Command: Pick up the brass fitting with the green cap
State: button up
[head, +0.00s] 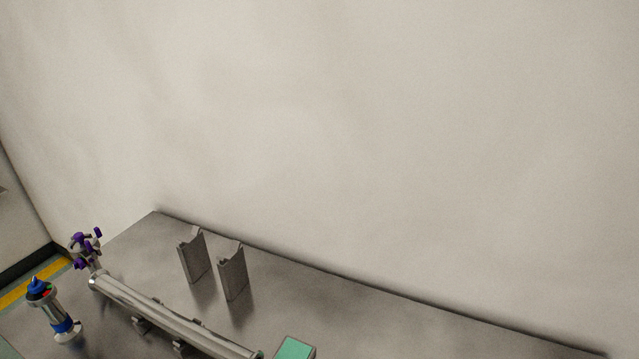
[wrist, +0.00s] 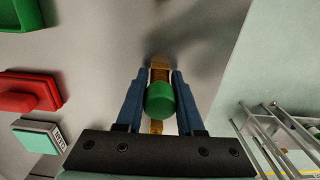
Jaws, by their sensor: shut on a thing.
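The brass fitting (wrist: 160,73) with its round green cap (wrist: 160,99) is between the two blue fingers of my gripper (wrist: 160,82) in the wrist view. The fingers are shut on it, one on each side. The green cap faces the wrist camera and hides much of the brass body. Brass shows beyond the cap and a little on the near side. Whether the fitting touches the grey surface beyond it is unclear. Neither my gripper nor the fitting shows in the head view.
A green tray (wrist: 24,15), a red holder (wrist: 28,92) and a teal-topped box (wrist: 40,137) lie left. A metal frame (wrist: 285,128) stands right, past the edge. The grey table (head: 330,300) bears two upright brackets (head: 233,274), a long pipe (head: 170,317) and a blue-topped fitting (head: 52,308).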

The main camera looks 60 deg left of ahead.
grip_shut()
notch_tip(320, 180, up, 10)
jog(key=shift+r+b, duration=0.1)
jog(key=shift+b, duration=0.4)
dwell(0.5)
